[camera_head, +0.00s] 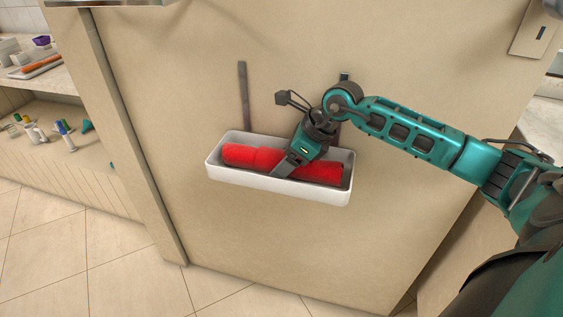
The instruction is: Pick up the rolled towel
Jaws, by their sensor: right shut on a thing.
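The rolled towel (255,158) is a red roll lying lengthwise in a white shallow tray (262,183). The tray hangs on the beige panel by dark straps. My right gripper (288,165) reaches down into the tray from above and is shut on the towel, right of its middle. The gripper hides part of the towel there. The towel is still inside the tray walls. My left gripper is not in view.
The beige panel (215,80) behind the tray is flat and clear. At the left, shelves (75,150) hold several small bottles and a tray with an orange roll (42,64). Tiled floor (110,255) lies below.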

